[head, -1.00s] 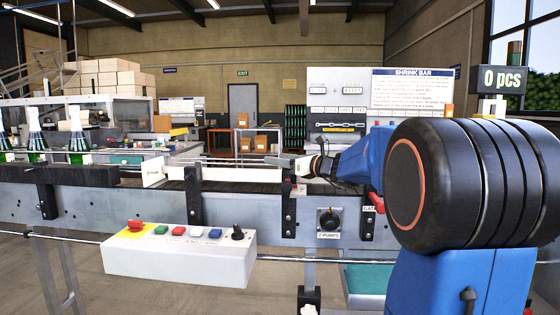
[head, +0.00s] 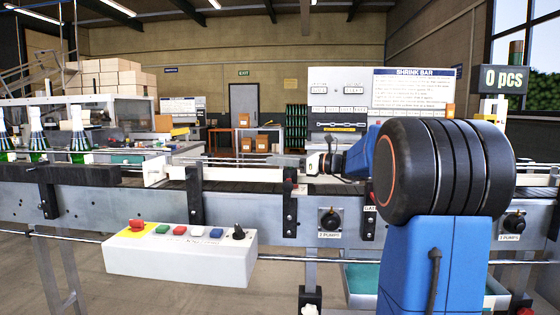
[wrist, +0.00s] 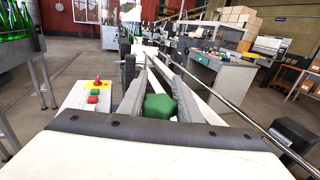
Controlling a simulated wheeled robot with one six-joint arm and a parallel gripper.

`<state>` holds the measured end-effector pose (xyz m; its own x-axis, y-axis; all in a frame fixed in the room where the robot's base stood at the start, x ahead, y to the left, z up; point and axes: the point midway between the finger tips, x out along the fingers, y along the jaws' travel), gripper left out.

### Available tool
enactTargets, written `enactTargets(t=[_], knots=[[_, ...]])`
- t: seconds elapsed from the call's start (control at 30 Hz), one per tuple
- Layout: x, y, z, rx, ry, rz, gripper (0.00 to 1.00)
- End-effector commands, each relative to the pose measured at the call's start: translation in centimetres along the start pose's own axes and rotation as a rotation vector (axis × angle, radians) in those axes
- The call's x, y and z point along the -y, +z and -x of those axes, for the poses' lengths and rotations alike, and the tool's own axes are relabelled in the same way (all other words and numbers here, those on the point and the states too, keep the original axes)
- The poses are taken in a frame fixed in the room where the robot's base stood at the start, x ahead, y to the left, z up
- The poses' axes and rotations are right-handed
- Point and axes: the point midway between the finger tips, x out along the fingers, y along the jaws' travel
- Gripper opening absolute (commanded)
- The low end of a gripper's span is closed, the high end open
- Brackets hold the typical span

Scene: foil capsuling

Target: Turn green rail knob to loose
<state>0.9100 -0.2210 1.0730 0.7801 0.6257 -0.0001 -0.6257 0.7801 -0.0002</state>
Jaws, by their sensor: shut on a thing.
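The green rail knob (wrist: 160,106) sits between the two grey fingers of my gripper (wrist: 146,62) in the wrist view. It is a faceted green knob, and the fingers are closed around it. In the head view my gripper (head: 274,160) reaches left over the conveyor (head: 240,186), level with the rail. The knob cannot be made out in the head view. Its setting, loose or tight, cannot be read in either view.
A white button box (head: 180,258) with a red stop button hangs at the conveyor's front. Black pump knobs (head: 330,219) are on the conveyor side. Foil-topped bottles (head: 79,140) stand at the left. A long metal rail (wrist: 240,108) runs beside the fingers.

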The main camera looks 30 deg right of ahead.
Motion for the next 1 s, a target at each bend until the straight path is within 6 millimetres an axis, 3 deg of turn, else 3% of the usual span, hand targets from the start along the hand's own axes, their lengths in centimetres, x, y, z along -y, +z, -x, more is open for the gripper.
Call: enactTargets(t=[0.5,0.53,0.6,1.0], knots=[[-0.33,0.04,0.03,0.0,0.082,0.0,0.09],[-0.33,0.03,0.03,0.0,0.082,0.0,0.33],[-0.33,0.03,0.03,0.0,0.082,0.0,0.5],[-0.28,0.03,0.53,0.0,0.081,0.0,0.5]])
